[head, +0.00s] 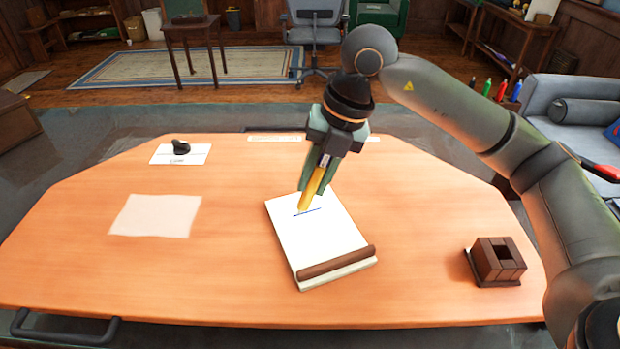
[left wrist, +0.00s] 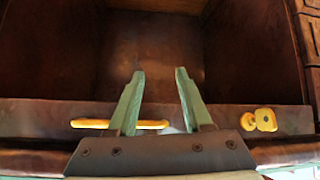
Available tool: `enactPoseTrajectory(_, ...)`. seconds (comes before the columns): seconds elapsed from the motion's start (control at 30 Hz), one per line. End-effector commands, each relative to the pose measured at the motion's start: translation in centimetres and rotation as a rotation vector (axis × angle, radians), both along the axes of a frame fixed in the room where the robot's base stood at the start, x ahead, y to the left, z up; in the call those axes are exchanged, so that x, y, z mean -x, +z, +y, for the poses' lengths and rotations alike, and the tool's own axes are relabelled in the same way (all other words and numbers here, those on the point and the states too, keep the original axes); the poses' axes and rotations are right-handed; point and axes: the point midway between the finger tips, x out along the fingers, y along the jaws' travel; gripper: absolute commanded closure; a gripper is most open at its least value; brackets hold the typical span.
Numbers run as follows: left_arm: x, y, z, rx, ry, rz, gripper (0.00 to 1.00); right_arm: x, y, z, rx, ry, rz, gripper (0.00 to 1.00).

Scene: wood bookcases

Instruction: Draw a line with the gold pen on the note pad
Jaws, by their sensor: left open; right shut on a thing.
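The white note pad (head: 322,238) lies on the wooden table (head: 100,262), turned slightly, with a brown bar along its near edge. A short dark blue line (head: 307,212) shows on its upper part. My right gripper (head: 318,176) is shut on the gold pen (head: 313,188), which points down with its tip at or just above the pad by the line's left part; contact cannot be told. My left gripper (left wrist: 158,95) is open and empty in the left wrist view, in front of dark brown wooden furniture with gold-coloured fittings (left wrist: 120,124). It does not show in the head view.
A brown wooden holder (head: 497,260) stands at the table's right. A blank sheet (head: 155,215) lies at the left, and a white card (head: 197,156) with a small black object (head: 181,147) lies behind it. The table's front left is clear.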

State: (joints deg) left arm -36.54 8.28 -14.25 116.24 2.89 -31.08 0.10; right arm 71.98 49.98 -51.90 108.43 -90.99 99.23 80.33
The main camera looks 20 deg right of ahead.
Motion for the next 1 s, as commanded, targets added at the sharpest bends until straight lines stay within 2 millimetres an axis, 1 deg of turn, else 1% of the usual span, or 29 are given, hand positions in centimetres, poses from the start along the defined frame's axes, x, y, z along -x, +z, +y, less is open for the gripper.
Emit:
enactPoseTrajectory(0.5,0.0,-0.1,0.0,0.000,0.000,-0.001,0.50,0.1,0.0,-1.5,0.003,-0.003,0.003,1.00)
enactPoseTrajectory(0.87,0.0,0.0,0.0,0.001,0.001,-0.002,0.50,0.1,0.0,-1.5,0.002,-0.001,0.001,1.00)
enactPoseTrajectory(1.0,0.1,0.8,0.0,0.001,0.001,0.002,0.50,0.1,1.4,-1.5,0.001,-0.001,0.000,1.00)
